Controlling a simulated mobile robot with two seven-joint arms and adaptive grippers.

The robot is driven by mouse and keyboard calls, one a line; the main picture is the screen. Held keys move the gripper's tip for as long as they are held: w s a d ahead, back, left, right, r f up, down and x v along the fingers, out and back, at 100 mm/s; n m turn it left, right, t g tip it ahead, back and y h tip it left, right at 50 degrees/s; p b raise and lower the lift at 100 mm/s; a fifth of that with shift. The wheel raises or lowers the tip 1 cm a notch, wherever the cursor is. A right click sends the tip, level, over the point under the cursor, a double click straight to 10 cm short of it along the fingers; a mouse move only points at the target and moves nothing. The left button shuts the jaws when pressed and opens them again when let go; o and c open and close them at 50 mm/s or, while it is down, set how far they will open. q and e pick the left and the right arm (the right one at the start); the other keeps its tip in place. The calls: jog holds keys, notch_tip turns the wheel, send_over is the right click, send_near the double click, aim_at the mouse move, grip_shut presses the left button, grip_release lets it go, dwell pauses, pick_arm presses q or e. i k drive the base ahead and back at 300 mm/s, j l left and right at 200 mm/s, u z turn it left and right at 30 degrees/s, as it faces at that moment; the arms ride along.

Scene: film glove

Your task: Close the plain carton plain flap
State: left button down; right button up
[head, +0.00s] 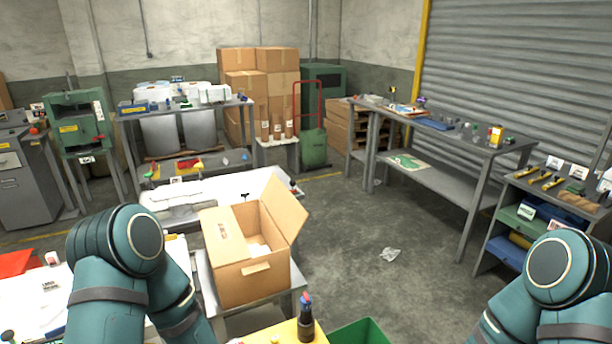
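A plain brown carton (252,276) stands upright on a small grey table (291,302) in front of me, left of centre. Its top is open. One flap (285,210) stands up and leans outward on the right side. Another flap (223,236) lies to the left side of the opening. Something white (260,250) shows inside the carton. My two teal arms come in at the lower left and lower right, but both grippers are outside the picture. No part of either arm visibly touches the carton.
A dark bottle (306,320) stands on a yellow surface in front of the carton, beside a green bin (358,332). A white-topped bench lies behind the carton. Crumpled plastic (390,254) lies on the open floor to the right. A grey workbench (450,142) stands farther right.

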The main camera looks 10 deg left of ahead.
aim_at(289, 215)
jog(key=i+l+z, duration=0.15)
jog(key=l, duration=0.2)
jog(key=i+l+z, duration=0.2)
jog(key=l, duration=0.2)
jog(key=i+l+z, duration=0.65)
jog(key=z, duration=0.2)
jog(key=i+l, duration=0.2)
jog(key=i, duration=0.2)
jog(key=i+l+z, duration=0.1)
jog(key=i, duration=0.3)
jog(key=i+l+z, duration=0.1)
jog(key=i+l, duration=0.15)
jog(key=i+j+u, duration=0.1)
jog(key=i+u, duration=0.2)
jog(key=u, duration=0.15)
jog(key=i+u, duration=0.4)
jog(key=i+l+u, duration=0.15)
jog(key=u, duration=0.3)
jog(key=i+j+u, duration=0.1)
jog(key=i+u, duration=0.55)
jog(key=u, duration=0.15)
jog(key=i+l+u, duration=0.1)
jog(key=i+u, duration=0.7)
jog(key=i+l+u, duration=0.15)
jog(key=i+u, duration=0.3)
jog(key=i, duration=0.1)
